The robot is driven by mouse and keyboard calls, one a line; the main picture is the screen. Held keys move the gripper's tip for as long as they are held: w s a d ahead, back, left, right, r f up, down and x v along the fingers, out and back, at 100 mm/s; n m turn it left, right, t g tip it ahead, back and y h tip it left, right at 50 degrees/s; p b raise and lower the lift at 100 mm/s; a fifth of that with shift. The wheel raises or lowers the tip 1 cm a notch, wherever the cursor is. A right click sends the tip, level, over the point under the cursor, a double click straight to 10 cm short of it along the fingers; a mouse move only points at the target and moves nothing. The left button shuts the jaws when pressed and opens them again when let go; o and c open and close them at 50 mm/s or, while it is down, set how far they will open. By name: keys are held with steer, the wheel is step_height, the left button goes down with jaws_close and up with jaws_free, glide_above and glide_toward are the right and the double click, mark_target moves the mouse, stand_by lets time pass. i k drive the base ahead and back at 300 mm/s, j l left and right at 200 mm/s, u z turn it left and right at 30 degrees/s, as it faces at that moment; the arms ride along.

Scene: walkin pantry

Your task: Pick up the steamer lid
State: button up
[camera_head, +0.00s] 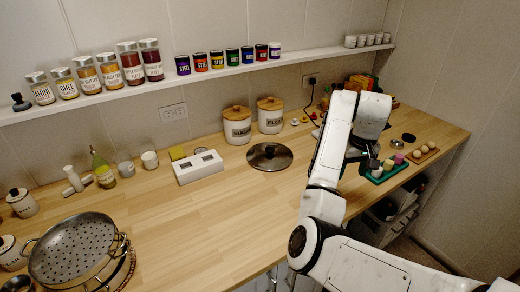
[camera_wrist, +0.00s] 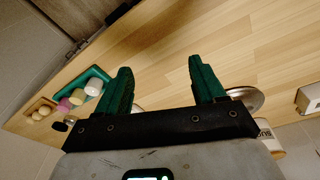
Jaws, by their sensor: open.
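The lid (camera_head: 270,156) is round and dark with a bright metal rim and a knob on top. It lies on the wooden counter, knob up, in front of the two canisters. In the wrist view part of its shiny rim (camera_wrist: 250,98) shows beside the right finger, which hides some of it. My gripper (camera_wrist: 158,72) is open with green fingers, and only bare counter shows between them. In the head view my arm reaches over the counter to the right of the lid, apart from it; the fingers are mostly hidden there.
Two white canisters (camera_head: 237,125) stand behind the lid and a white box (camera_head: 198,167) to its left. A green tray with cups (camera_head: 384,170) and an egg tray (camera_head: 423,153) sit at right. A perforated steamer pan (camera_head: 72,249) is at front left. The middle counter is clear.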

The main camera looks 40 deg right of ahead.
mark_target(269, 156)
steer(key=i, duration=1.05)
